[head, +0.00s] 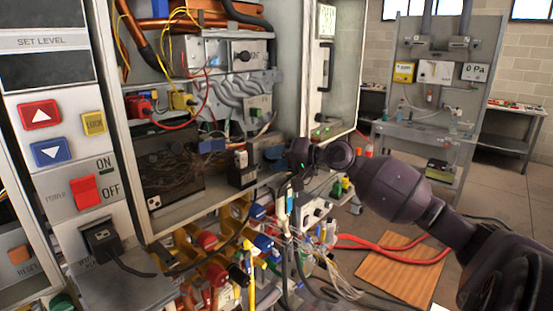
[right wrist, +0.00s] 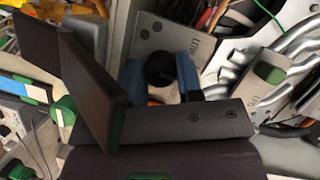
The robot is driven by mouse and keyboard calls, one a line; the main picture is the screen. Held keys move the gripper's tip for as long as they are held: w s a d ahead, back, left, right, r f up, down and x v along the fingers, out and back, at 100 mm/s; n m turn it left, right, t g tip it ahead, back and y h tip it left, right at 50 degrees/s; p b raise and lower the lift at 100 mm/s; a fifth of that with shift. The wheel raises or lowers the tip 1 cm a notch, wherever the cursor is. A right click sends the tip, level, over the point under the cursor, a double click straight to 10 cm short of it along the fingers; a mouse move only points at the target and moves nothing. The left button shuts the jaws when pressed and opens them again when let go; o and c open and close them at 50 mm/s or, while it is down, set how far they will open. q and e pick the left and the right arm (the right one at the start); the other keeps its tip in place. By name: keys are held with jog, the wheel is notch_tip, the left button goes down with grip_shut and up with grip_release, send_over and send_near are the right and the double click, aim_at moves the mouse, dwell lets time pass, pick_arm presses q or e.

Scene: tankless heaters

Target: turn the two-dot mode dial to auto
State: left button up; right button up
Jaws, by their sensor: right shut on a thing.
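In the right wrist view, a round black dial (right wrist: 160,68) sits on a light grey plate (right wrist: 150,32) that carries two dark dots and lettering. My right gripper (right wrist: 161,80) has its two blue-padded fingertips on either side of the dial and is shut on it. The dial's pointer and the mode it is set to cannot be made out. In the head view, my right gripper (head: 283,155) reaches in from the right to the lower right of the open heater cabinet, and the dial is hidden there. My left gripper is not in view.
A green knob (right wrist: 270,72) on another grey plate is close by. A second dial (head: 245,57) sits higher in the cabinet. Wires and coloured valves (head: 207,241) crowd the space below. The open cabinet door (head: 345,70) stands just above my right arm.

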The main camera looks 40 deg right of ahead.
jog(key=o, duration=0.9)
jog(key=shift+f, duration=0.2)
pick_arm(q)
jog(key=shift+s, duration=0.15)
pick_arm(e)
jog(key=shift+s, duration=0.15)
